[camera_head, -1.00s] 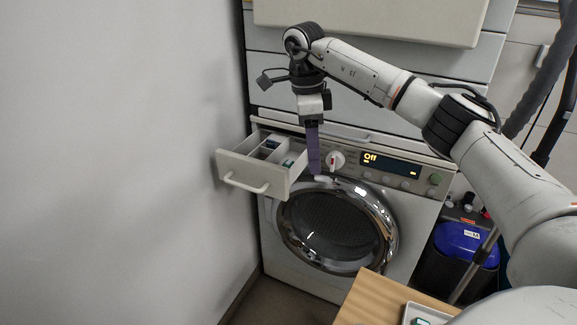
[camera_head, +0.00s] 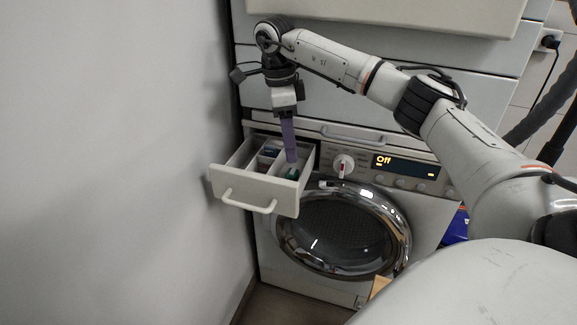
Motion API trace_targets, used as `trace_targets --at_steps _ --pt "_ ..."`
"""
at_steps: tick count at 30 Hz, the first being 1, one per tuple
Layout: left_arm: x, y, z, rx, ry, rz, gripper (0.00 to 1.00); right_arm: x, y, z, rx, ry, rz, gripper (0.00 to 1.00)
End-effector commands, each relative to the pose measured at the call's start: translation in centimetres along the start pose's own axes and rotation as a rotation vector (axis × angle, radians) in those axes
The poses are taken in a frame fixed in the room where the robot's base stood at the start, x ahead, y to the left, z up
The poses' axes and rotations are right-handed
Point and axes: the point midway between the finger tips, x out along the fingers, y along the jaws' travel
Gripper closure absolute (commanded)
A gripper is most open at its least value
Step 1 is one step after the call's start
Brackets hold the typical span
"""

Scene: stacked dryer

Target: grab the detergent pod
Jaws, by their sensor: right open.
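The open detergent drawer (camera_head: 248,208) juts out from the upper left of the washing machine. A small dark green item, likely the detergent pod (camera_head: 291,174), lies in its right compartment. Its shape is too small to make out. My right gripper (camera_head: 291,158) has purple fingers that point down over that compartment, just above and behind the green item. It is open, though the gap between its fingers is hard to see from here. I cannot tell whether the fingers touch the pod. My left gripper is out of view.
A small blue item (camera_head: 270,153) lies in another drawer compartment. The round door (camera_head: 343,230) below is shut. A bare wall (camera_head: 110,160) stands close on the left.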

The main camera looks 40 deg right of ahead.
Motion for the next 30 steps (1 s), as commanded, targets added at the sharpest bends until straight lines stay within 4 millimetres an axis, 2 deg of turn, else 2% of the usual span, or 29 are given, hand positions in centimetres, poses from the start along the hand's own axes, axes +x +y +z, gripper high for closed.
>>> trace_targets --at_steps 1,3,8,18,25,30 --pt "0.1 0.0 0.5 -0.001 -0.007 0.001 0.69 1.1 0.0 0.0 0.000 0.002 0.002 0.46" --pt "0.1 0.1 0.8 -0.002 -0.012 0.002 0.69 2.0 0.0 0.0 0.000 0.002 0.002 0.46" --pt "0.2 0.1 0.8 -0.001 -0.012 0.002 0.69 3.0 0.1 0.1 0.000 0.001 0.000 0.46" --pt "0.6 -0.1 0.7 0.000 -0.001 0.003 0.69 7.5 0.3 0.5 0.000 0.001 0.001 0.46" --pt "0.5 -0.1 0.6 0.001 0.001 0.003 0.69 7.6 0.3 0.5 0.000 0.000 -0.001 0.46" --pt "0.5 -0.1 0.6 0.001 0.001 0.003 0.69 7.6 0.3 0.5 0.000 0.000 -0.001 0.74"
